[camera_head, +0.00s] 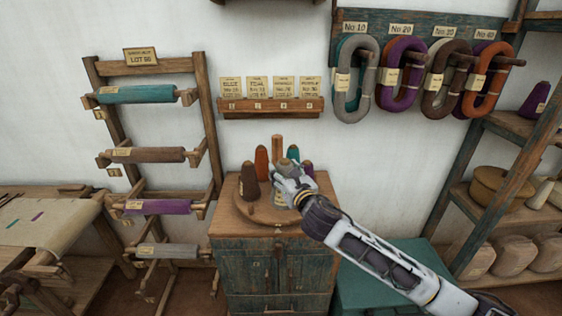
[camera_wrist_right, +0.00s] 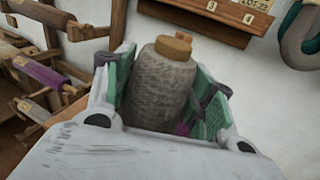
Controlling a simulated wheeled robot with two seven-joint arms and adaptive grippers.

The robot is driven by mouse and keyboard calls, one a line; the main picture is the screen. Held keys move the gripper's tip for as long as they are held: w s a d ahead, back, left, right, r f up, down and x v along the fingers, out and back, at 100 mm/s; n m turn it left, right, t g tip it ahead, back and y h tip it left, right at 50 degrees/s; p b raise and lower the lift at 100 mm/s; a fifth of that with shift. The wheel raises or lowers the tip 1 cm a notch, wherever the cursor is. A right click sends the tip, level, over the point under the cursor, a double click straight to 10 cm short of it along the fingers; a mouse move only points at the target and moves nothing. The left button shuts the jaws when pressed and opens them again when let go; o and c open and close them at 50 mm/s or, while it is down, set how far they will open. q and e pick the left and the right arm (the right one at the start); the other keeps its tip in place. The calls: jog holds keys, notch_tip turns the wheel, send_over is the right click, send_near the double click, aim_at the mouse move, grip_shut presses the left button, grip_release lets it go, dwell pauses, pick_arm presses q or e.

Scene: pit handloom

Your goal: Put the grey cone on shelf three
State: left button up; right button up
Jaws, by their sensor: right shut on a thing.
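The grey cone (camera_wrist_right: 160,88), with a tan tip, stands between the green-padded fingers of my right gripper (camera_wrist_right: 165,95) in the right wrist view. The fingers are shut on its sides. In the head view my right gripper (camera_head: 290,182) is over the round wooden board on top of the cabinet, and its hand hides most of the cone. I cannot tell whether the cone touches the board. A small wooden wall rack (camera_head: 271,107) carries numbered places and upright cards. A shelf unit (camera_head: 500,130) stands at the right. My left gripper is not in view.
On the cabinet (camera_head: 232,228), brown (camera_head: 250,180), orange-red (camera_head: 262,160), teal (camera_head: 293,153) and purple (camera_head: 308,169) cones stand close to my gripper. Yarn hanks (camera_head: 405,75) hang at the upper right. A roller stand (camera_head: 150,155) is at the left.

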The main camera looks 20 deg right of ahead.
jog(key=s+f, duration=0.5)
jog(key=f, duration=0.4)
jog(key=s+d+f+h, duration=0.1)
jog(key=s+f, duration=0.4)
jog(key=f, duration=0.4)
jog(key=shift+f, duration=0.3)
jog(key=shift+d, duration=0.1)
